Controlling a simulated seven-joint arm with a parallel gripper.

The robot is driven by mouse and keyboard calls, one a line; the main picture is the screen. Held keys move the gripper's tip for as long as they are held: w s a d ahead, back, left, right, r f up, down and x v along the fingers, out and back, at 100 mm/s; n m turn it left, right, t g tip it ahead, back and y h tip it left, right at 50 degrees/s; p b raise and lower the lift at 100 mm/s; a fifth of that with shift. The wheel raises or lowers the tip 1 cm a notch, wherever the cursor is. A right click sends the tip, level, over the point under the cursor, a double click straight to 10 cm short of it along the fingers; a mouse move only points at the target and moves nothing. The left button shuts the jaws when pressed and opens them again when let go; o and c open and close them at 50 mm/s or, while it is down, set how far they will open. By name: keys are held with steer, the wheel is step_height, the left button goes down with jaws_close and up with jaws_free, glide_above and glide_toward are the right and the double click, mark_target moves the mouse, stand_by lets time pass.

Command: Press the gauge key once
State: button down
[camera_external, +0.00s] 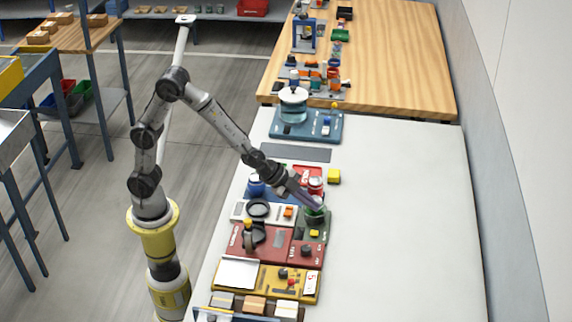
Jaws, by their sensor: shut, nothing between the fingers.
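My gripper (319,207) is at the right end of the row of devices on the white table. Its fingers point down and right, over a small green panel (325,229). The fingers look closed and hold nothing. A green round part (312,216) and a small yellow block or key (314,233) are on that panel, close below the fingertips. I cannot tell whether the fingertips touch the green part. No part is clearly readable as the gauge key. A white panel with a black round ring (258,208) and an orange key (288,212) lies just left of the green panel.
A red device (305,250) and a yellow device (305,291) lie nearer the camera. A teal device (330,137) is farther back. The white table's right side (410,220) is clear.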

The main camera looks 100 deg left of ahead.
mark_target(318, 231)
steer(key=shift+f, duration=3.65)
steer(key=shift+f, duration=0.15)
steer(key=shift+f, duration=0.25)
steer(key=shift+f, duration=0.5)
steer(key=shift+r, duration=0.9)
steer(key=shift+r, duration=2.5)
